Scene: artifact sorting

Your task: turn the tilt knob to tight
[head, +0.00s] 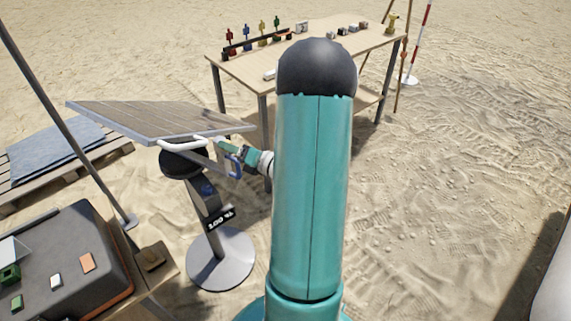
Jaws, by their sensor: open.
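A tilted panel (150,118) stands on a grey post with a round base (221,262). A dark round part (180,163) sits under the panel's near edge. A small bluish part (207,190) shows on the post and may be the tilt knob, but I cannot tell how it is turned. A black label with white letters (219,219) is below it, too small to read surely. My gripper (222,146) is open at the panel's near right edge, by a white bar handle (182,143). I cannot tell whether it touches the handle. It is above the bluish part.
A wooden table (330,58) with coloured figures and small blocks stands behind. A dark case (65,265) with small tiles is at the lower left. A slanted pole (62,115) stands left of the panel. My arm hides the middle.

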